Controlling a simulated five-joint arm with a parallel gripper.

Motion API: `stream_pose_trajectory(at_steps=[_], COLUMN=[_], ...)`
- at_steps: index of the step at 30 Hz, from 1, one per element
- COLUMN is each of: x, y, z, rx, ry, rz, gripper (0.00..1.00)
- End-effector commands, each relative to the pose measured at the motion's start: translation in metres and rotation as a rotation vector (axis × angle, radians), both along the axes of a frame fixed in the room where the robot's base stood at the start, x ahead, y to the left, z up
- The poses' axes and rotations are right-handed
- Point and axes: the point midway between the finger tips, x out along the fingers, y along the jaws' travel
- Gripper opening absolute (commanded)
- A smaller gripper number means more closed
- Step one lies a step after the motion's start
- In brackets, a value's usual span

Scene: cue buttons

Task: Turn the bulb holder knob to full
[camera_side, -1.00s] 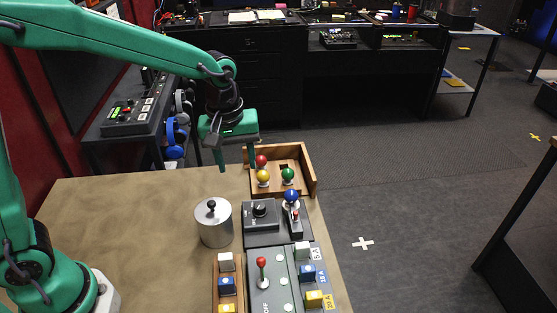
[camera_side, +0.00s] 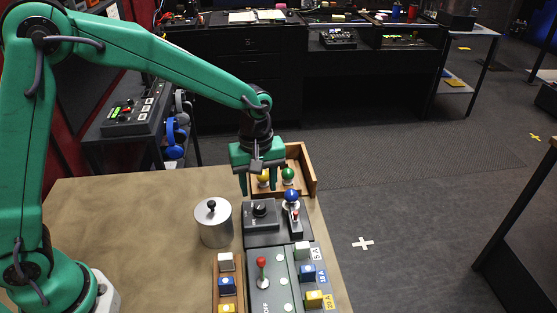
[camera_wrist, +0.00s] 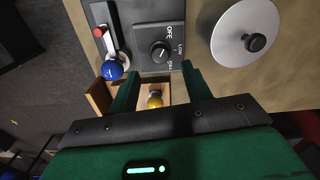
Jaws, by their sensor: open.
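The bulb holder's grey box carries a black round knob (camera_side: 261,209), which also shows in the wrist view (camera_wrist: 159,51). Labels OFF, LOW and FULL are printed beside the knob; I cannot tell for sure which one its pointer marks. A blue bulb (camera_side: 291,196) sits in the holder beside the knob; it also shows in the wrist view (camera_wrist: 112,70). My gripper (camera_side: 261,186) is open and empty, pointing down above and slightly behind the knob box. In the wrist view, its fingertips (camera_wrist: 159,72) are apart, just below the knob in the picture.
A wooden tray (camera_side: 308,168) behind holds a yellow bulb (camera_side: 263,178) and a green bulb (camera_side: 288,174). A metal canister (camera_side: 215,226) stands close left of the knob box. A red-tipped lever (camera_side: 262,263) and coloured blocks are in front. The table's left part is clear.

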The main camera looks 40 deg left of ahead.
Motion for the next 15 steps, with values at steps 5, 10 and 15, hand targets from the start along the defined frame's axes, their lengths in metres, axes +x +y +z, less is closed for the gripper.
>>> stream_pose_trajectory(at_steps=[5, 10, 15], x=[-0.001, -0.001, 0.000], y=[0.000, 0.000, 0.000], z=[-0.023, -0.043, -0.055], rx=[0.002, 0.002, 0.000], ry=[0.004, 0.004, 0.002], rz=[0.000, 0.000, 0.000], gripper=[0.48, 0.48, 0.48])
